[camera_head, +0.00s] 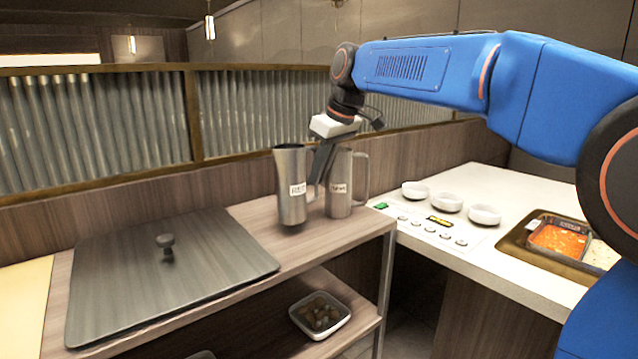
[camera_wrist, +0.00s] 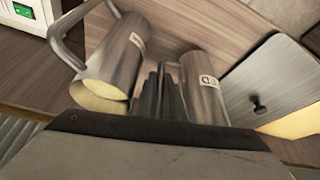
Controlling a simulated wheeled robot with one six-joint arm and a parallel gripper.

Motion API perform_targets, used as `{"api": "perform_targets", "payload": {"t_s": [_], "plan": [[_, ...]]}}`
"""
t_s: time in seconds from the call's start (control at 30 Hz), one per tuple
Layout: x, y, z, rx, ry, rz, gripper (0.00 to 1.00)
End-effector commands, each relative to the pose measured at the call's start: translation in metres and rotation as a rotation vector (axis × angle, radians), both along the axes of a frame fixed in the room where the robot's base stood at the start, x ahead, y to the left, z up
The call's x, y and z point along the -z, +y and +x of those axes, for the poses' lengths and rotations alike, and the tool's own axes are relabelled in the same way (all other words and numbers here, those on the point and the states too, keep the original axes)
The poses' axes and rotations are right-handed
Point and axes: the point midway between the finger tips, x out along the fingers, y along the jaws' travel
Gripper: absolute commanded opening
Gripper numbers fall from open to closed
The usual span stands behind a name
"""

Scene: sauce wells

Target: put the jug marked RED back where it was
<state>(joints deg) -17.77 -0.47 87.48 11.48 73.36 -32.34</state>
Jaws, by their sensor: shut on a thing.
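Two steel jugs stand side by side at the right end of the wooden shelf top. The left one (camera_head: 291,190) carries a white label; in the wrist view this jug (camera_wrist: 205,90) shows the letters "ED", fitting RED. My gripper (camera_head: 318,180) is shut on its handle, between the two jugs; the fingers (camera_wrist: 160,95) show in the wrist view. A dark shadow lies just under this jug; I cannot tell whether it touches the top. The other jug (camera_head: 341,190) stands close on the right, its handle facing right; its label is unreadable.
A dark square lid with a knob (camera_head: 120,285) covers the shelf's left part. A white counter (camera_head: 480,185) on the right holds several small bowls (camera_head: 447,202), a button panel and a tray of red sauce (camera_head: 558,241). A dish (camera_head: 320,314) sits on the lower shelf.

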Motion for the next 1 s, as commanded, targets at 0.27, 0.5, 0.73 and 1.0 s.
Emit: {"api": "perform_targets", "payload": {"t_s": [0.27,0.5,0.73,1.0], "plan": [[0.026,0.0,0.0,0.0,0.0,0.0,0.0],[0.027,0.0,0.0,0.0,0.0,0.0,0.0],[0.028,0.0,0.0,0.0,0.001,-0.001,0.17],[0.021,-0.001,-0.001,0.0,0.0,0.0,0.17]]}}
